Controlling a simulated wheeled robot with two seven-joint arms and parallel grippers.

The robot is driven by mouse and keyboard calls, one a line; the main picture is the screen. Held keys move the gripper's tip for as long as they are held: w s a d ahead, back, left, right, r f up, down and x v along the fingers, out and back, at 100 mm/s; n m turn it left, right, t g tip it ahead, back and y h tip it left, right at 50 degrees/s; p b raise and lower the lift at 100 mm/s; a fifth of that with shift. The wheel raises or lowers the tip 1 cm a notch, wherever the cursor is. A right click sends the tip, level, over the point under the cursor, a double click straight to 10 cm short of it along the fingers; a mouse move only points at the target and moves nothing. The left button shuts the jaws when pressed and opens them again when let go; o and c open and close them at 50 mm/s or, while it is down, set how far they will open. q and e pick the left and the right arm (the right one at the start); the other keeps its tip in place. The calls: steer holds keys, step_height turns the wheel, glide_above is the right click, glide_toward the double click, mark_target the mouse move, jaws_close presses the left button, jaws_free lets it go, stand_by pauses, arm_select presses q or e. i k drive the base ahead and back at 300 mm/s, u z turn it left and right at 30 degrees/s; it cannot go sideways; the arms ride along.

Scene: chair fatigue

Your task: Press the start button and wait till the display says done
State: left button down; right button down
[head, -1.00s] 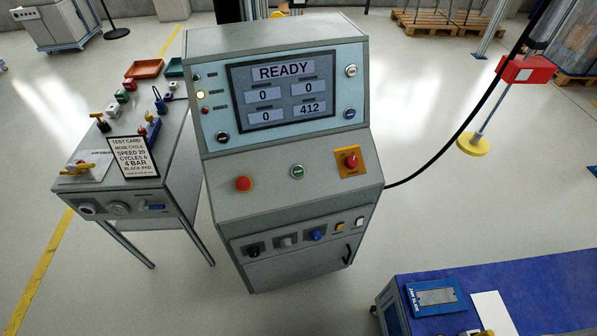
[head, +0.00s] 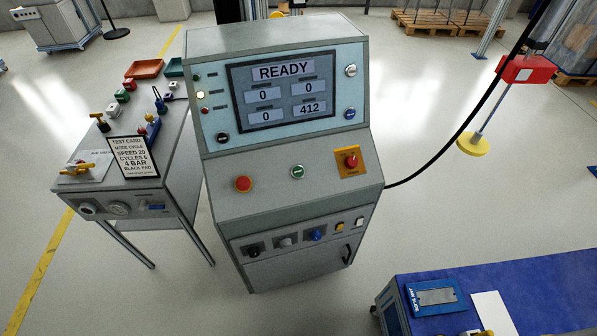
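A grey control console (head: 230,205) stands in the middle of the head view. Its display (head: 283,90) reads READY, with fields showing 0, 0, 0 and 412. On the sloped panel sit a red button (head: 244,184) at the left, a small green button (head: 298,172) in the middle, and a red emergency-stop-like knob (head: 351,161) on a yellow plate at the right. The labels by these buttons are too small to read. Neither of my grippers is in the head view.
A side table (head: 180,150) with a test card (head: 132,158), valves and small coloured parts stands left of the console. A blue-topped bench (head: 540,285) is at the lower right. A black cable runs from the console's right side. Open floor lies in front.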

mark_target(297, 170)
steer(key=u, duration=2.4)
steer(key=i, duration=1.75)
steer(key=z, duration=3.4)
steer(key=i, duration=0.5)
